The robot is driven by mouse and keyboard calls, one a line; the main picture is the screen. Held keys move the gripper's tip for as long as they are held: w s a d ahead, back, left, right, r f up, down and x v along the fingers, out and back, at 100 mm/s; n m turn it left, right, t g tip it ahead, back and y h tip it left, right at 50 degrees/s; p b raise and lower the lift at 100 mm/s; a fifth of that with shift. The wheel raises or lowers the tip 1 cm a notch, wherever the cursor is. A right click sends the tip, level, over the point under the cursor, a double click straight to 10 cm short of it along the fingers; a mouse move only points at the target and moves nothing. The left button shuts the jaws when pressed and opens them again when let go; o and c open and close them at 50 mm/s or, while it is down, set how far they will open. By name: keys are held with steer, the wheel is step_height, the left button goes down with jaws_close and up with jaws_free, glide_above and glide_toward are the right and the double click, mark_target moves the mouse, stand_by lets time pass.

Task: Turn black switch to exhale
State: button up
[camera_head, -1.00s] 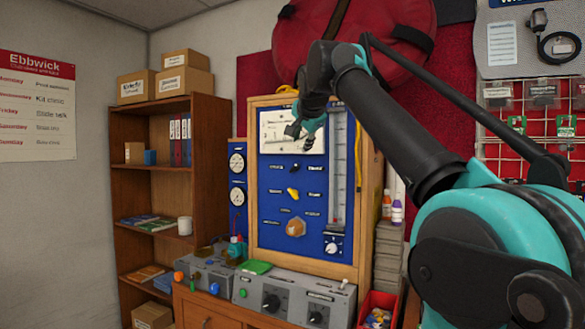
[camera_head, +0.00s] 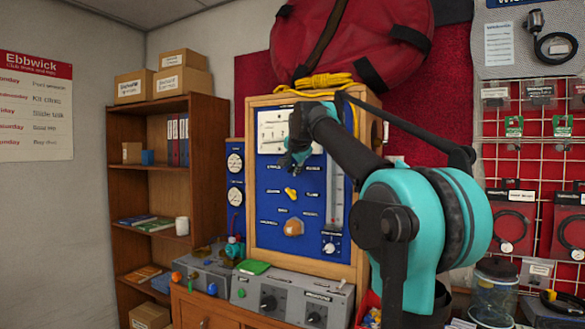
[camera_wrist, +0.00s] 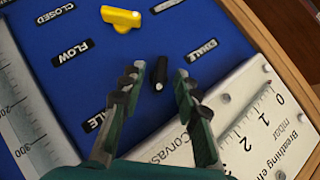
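The black switch (camera_wrist: 163,70) sits on the blue panel (camera_wrist: 85,25) in the wrist view, with a white dot on its end toward the gauge.
The white gauge (camera_wrist: 255,115) lies close by the right finger. In the head view, an orange-brown knob (camera_head: 293,228) and a small dial (camera_head: 329,248) are lower on the panel. Grey control boxes (camera_head: 290,296) stand in front of the wooden frame. Yellow rope (camera_head: 325,82) lies on top.

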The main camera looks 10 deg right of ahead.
steer(key=shift+w+f, duration=0.2)
steer(key=shift+w, duration=0.05)
steer(key=shift+c, duration=0.6)
jaws_close()
steer(key=shift+a, duration=0.1)
steer(key=shift+w+a+n+g+h, duration=0.2)
steer(key=shift+n+g+h, duration=1.1)
steer(key=shift+h, duration=0.55)
steer(key=shift+w+a+n+g+h, duration=0.15)
steer(key=shift+a+n+g+h, duration=0.1)
steer(key=shift+n+g+h, duration=1.35)
steer(key=shift+w+a+n+g+h, duration=0.2)
steer(key=shift+n+g+h, duration=0.85)
steer(key=shift+h, duration=1)
